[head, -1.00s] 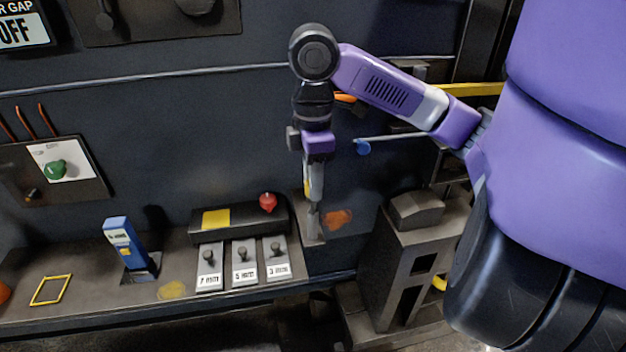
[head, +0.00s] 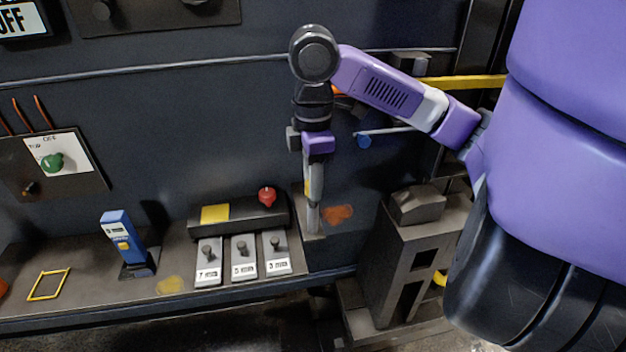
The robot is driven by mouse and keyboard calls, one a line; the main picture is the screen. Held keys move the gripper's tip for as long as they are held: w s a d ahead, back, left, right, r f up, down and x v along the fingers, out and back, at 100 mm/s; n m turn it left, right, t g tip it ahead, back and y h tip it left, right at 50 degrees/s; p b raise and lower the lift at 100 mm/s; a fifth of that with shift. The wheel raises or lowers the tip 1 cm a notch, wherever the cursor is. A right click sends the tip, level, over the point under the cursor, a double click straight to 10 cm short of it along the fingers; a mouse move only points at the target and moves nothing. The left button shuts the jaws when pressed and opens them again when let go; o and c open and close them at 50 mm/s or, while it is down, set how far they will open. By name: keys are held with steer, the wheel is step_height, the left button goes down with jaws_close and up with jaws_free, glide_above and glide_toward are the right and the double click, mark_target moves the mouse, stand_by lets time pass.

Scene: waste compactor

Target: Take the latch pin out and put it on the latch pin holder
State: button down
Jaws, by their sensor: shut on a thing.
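My gripper (head: 314,198) points straight down at the right end of the machine's shelf, close to the dark wall. Its jaws are shut on a slim grey piece (head: 313,217), which looks like the latch pin, though it is small and mostly hidden by the fingers. Its lower end is at a small grey plate (head: 315,236) at the shelf's end. I cannot tell whether it touches the plate. I cannot make out which part is the latch pin holder.
Three gauge blocks marked 7, 5 and 3 mm (head: 243,259) lie left of my gripper, before a black box with a red knob (head: 267,196). A blue device (head: 123,241) stands farther left, near a yellow frame (head: 48,284). A grey stand (head: 410,255) is to the right.

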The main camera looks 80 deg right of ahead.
steer(key=shift+f+b, duration=0.5)
steer(key=shift+f, duration=0.3)
steer(key=c, duration=1)
jaws_free()
steer(key=shift+c, duration=0.2)
steer(key=shift+r, duration=0.1)
steer(key=shift+c, duration=0.3)
step_height(320, 180, up, 7)
steer(key=p, duration=0.7)
